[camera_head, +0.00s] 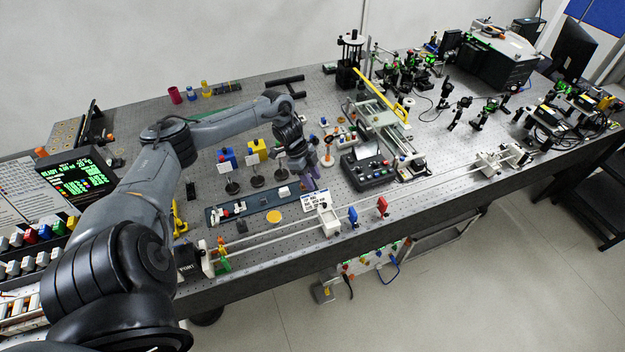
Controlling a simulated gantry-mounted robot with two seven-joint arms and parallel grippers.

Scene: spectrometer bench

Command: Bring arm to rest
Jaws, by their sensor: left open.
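My left arm comes in from the lower left and bends over the dark optical bench (290,90). Its left gripper (312,186) points down near the front middle of the bench, just above a small white label card (315,200). The gripper is open, and I see nothing held in it. Its fingertips are small in this view, and I cannot tell whether they touch anything. My right gripper is not in view.
A white rail (430,184) with blue and red holders runs along the front edge. A blue-grey tray (240,212) lies left of the gripper. A black control box (368,174) stands right of it. Stands with blue and yellow blocks (257,150) are behind left. Optics crowd the far right.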

